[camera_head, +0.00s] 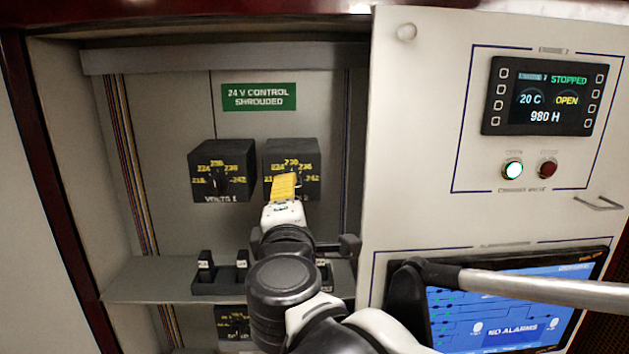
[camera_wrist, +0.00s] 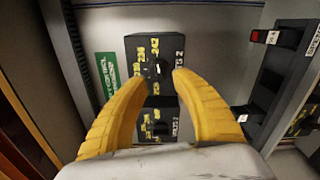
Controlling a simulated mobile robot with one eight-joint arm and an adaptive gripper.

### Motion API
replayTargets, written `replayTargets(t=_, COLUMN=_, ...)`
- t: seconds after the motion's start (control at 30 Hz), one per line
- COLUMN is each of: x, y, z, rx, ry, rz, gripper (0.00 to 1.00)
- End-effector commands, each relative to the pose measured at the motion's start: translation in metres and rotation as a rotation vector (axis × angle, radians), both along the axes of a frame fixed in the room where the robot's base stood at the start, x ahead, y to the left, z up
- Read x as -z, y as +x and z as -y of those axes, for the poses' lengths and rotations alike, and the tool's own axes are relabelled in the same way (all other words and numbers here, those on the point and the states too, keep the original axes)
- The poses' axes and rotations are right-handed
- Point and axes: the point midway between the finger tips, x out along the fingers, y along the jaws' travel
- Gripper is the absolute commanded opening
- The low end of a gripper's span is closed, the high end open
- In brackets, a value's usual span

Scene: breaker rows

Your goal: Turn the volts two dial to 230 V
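The volts two dial is on a black box (camera_head: 309,158) with yellow numbers. In the head view my yellow gripper (camera_head: 285,184) covers its knob and part of its scale. The same box (camera_wrist: 134,45) is at the top middle of the wrist view, with a dark knob (camera_wrist: 160,68) carrying a small white mark. My gripper (camera_wrist: 162,76) is open there, its two yellow fingers on either side of the knob, with a gap between the tips. I cannot tell whether the tips touch the knob. The number that the knob points at is not clear.
A matching volts one box (camera_head: 221,171) stands just left. A green sign (camera_head: 259,97) is above. A shelf (camera_head: 150,280) with black switches (camera_head: 205,260) lies below. The white panel (camera_head: 425,150) with its screens borders the recess on the right.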

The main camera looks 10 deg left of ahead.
Motion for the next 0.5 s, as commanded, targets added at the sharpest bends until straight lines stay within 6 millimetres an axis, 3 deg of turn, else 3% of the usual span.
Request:
replayTargets(t=0.2, x=-0.001, y=0.030, z=-0.007, rx=0.002, ry=0.001, rz=-0.001, gripper=0.32)
replayTargets(t=0.5, x=0.000, y=0.037, z=-0.008, rx=0.000, ry=0.001, rz=-0.001, gripper=0.32)
